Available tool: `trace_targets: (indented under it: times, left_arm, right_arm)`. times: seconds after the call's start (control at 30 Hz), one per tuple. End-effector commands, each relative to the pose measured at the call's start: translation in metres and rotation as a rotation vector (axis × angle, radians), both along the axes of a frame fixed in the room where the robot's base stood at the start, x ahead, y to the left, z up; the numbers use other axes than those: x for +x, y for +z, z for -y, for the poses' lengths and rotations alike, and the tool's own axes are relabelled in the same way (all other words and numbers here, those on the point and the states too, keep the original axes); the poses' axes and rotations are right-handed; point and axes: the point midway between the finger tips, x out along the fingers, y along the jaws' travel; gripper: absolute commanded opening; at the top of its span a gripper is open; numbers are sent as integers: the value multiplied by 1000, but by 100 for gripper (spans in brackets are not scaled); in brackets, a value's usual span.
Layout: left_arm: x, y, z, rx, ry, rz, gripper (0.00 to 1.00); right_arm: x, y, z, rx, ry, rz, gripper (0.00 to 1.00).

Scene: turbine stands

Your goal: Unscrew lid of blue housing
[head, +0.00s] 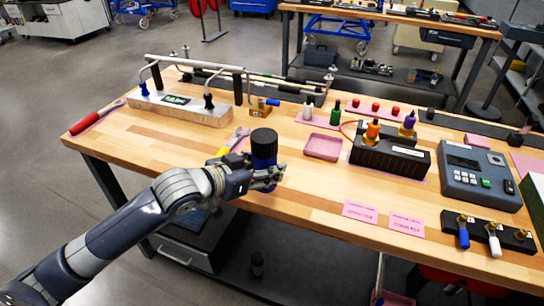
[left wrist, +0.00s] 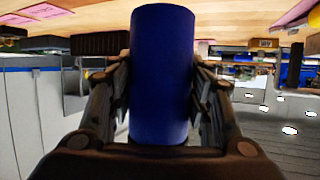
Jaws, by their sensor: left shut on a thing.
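The blue housing (head: 264,155) is an upright dark-blue cylinder near the front edge of the workbench in the head view. Its black lid (head: 263,137) sits on top. My left gripper (head: 266,180) is shut around the housing's lower body, below the lid. In the left wrist view, the smooth blue housing (left wrist: 161,75) fills the middle, with one finger pressed on each side; the lid cannot be made out there. I cannot tell whether the housing rests on the bench or is held just above it. My right gripper is not in view.
On the wooden workbench (head: 300,210) a yellow-handled wrench (head: 235,140) lies just behind the housing. An empty pink tray (head: 322,146) and a black block with orange and purple tools (head: 390,158) stand to the right. The bench front beside pink labels (head: 360,210) is clear.

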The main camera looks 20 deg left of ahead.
Motion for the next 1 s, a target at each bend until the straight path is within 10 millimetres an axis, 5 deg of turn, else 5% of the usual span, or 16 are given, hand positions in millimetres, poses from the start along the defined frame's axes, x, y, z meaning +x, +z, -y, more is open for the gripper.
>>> trace_targets:
  times: [0.23, 0.6, 0.63, 0.8, 1.0]
  left_arm:
    - [-24, 4, 1, -1, 0, 4, 6]
    - [-27, 5, 1, 0, 0, 6, 6]
    - [-27, 5, 1, 0, 0, 6, 44]
    - [-27, 5, 1, -1, 0, 5, 5]
    - [-27, 5, 1, -1, 0, 5, 3]
  right_arm:
    - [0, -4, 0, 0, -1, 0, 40]
    - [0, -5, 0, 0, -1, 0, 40]
    - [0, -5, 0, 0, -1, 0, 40]
    - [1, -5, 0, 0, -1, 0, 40]
    - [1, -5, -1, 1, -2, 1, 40]
